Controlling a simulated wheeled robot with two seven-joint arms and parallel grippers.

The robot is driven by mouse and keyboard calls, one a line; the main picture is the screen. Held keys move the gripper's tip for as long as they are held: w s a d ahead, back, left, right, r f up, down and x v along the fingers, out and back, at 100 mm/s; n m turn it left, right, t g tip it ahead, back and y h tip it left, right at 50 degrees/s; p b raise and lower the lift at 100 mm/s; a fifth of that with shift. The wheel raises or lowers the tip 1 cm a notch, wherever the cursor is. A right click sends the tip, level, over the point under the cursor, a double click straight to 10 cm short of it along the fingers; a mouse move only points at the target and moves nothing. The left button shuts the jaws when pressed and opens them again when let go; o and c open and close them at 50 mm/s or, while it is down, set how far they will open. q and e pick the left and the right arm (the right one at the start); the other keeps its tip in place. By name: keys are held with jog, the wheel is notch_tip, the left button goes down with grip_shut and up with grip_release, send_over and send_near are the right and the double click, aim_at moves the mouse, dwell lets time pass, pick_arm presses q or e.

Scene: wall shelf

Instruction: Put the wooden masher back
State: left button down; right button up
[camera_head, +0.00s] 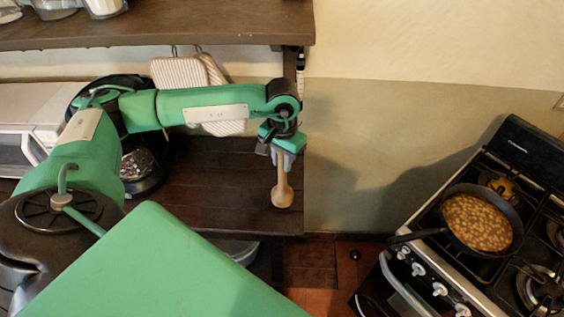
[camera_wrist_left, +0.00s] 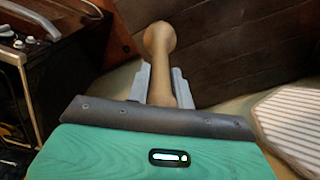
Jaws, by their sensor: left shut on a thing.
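The wooden masher (camera_head: 282,193) hangs head down from my left gripper (camera_head: 284,155) in the head view. My left gripper is shut on the masher's handle. The masher's rounded head is in front of the right end of the dark wooden counter in the picture; I cannot tell whether it touches. In the left wrist view the masher (camera_wrist_left: 160,45) points away between the two grey fingers of my left gripper (camera_wrist_left: 162,85). The upper end of the handle is hidden in the gripper. My right gripper is not in view.
A stove (camera_head: 415,265) with a pan of beans (camera_head: 480,222) stands at right. A dark shelf (camera_head: 190,28) with jars is above. Striped cloths (camera_head: 180,75) hang behind my arm. The dark counter (camera_head: 225,195) is bare near its right end.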

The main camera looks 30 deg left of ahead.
aim_at(282, 176)
pick_arm(q)
notch_tip(282, 176, down, 2)
jog(key=shift+d+f+p, duration=0.1)
jog(key=shift+p, duration=0.25)
jog(key=shift+f+b, duration=0.25)
jog(key=shift+b, duration=0.1)
jog(key=c, duration=1.2)
grip_release()
jog(key=shift+r, duration=0.1)
jog(key=shift+c, duration=0.2)
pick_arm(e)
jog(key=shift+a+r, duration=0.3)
